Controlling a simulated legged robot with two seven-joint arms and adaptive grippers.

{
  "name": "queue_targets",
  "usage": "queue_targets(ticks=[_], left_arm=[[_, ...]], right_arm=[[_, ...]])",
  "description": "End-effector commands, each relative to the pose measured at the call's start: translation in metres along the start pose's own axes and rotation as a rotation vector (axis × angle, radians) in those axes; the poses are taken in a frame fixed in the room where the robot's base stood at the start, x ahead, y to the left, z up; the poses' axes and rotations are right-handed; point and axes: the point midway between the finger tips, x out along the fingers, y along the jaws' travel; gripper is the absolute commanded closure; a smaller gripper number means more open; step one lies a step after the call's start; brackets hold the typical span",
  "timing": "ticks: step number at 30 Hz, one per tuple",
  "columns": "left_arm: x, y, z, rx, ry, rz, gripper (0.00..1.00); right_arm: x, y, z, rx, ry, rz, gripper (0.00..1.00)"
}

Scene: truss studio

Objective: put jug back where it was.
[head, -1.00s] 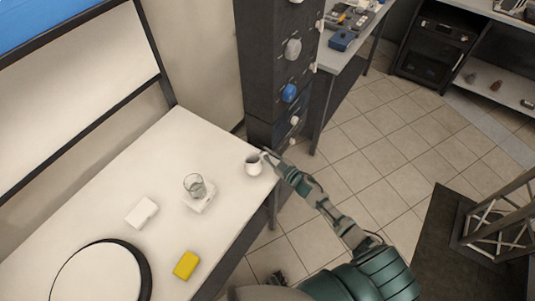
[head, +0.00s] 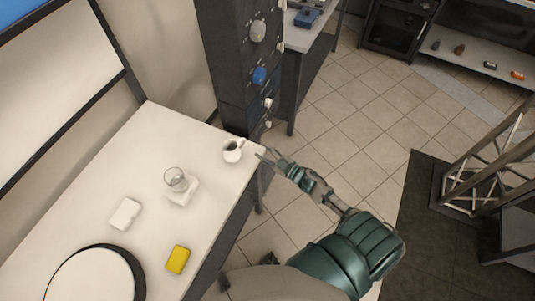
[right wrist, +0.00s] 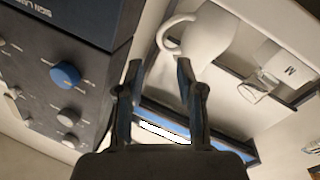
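The white jug (head: 233,152) stands upright on the white table near its right corner, its handle toward the upper right. In the right wrist view the jug (right wrist: 208,38) is beyond the fingertips, with its handle by the upper middle. My right gripper (head: 265,156) is just right of the jug at the table's edge, apart from it. In the right wrist view its two fingers (right wrist: 160,72) are spread with nothing between them. My left gripper is not in view.
A dark cabinet with knobs (head: 235,70) rises behind the corner. Tiled floor is open to the right.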

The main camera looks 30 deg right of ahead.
Motion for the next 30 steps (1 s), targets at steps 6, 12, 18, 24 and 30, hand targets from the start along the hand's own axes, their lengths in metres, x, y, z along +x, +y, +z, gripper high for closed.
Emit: queue_targets(ticks=[6,12,18,24,30], left_arm=[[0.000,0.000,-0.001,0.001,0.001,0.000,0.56],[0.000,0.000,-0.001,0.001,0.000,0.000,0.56],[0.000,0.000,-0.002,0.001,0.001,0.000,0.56],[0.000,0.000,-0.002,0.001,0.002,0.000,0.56],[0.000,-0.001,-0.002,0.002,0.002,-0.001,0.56]], right_arm=[[-0.018,0.000,0.000,0.001,0.000,0.000,0.63],[-0.020,-0.001,0.005,0.006,-0.012,0.003,0.63],[-0.041,-0.029,0.088,0.084,-0.227,0.047,0.63],[-0.108,-0.112,0.214,0.209,-0.620,0.057,0.63],[-0.206,-0.223,0.295,0.318,-1.000,-0.017,0.63]])
